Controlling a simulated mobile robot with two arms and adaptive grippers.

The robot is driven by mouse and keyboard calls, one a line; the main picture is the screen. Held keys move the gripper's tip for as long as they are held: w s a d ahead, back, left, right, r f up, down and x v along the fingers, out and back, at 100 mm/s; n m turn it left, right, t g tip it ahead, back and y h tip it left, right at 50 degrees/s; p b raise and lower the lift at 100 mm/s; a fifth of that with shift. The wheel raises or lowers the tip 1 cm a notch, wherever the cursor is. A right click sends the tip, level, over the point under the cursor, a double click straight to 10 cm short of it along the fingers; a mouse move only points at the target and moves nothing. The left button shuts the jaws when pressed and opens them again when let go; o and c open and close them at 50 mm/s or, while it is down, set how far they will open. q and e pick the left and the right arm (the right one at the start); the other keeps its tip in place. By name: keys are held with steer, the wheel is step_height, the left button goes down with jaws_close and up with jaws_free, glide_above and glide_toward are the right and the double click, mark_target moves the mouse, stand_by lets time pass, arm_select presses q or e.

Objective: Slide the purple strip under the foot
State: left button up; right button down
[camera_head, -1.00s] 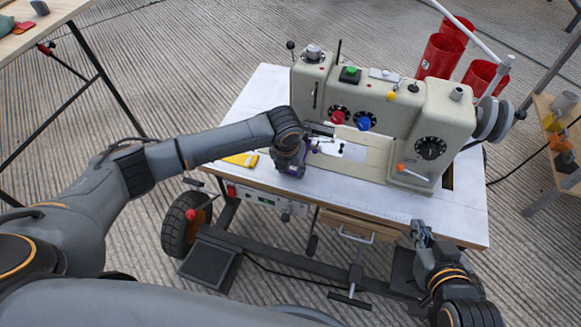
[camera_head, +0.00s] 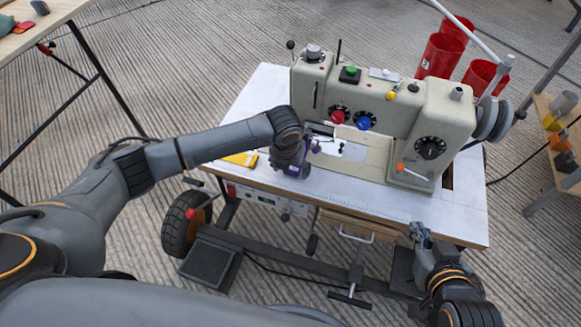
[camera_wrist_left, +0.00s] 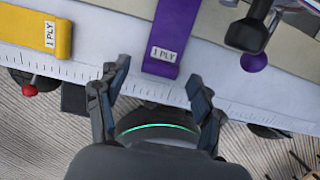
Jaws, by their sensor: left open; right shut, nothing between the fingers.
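The purple strip (camera_wrist_left: 178,35), with a "1 PLY" label on its near end, lies flat on the white table of the sewing machine (camera_head: 405,120). In the left wrist view it runs up and slightly right, away from the table edge. My left gripper (camera_wrist_left: 157,80) is open, its fingers on either side of the strip's near end; I cannot tell whether they touch it. In the head view my left gripper (camera_head: 293,166) hides most of the strip. The machine's foot is not clearly visible. My right gripper (camera_head: 420,233) is shut and empty, in front of the table's right part.
A yellow strip (camera_wrist_left: 38,30), also labelled "1 PLY", lies left of the purple one. A dark part with a purple knob (camera_wrist_left: 254,62) hangs at the right of the wrist view. Red cups (camera_head: 441,55) stand behind the machine. The table's front right (camera_head: 380,207) is clear.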

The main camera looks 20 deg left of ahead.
arm_select(q)
step_height(320, 180, up, 12)
steer(key=s, duration=0.2)
steer(key=shift+s+f, duration=0.15)
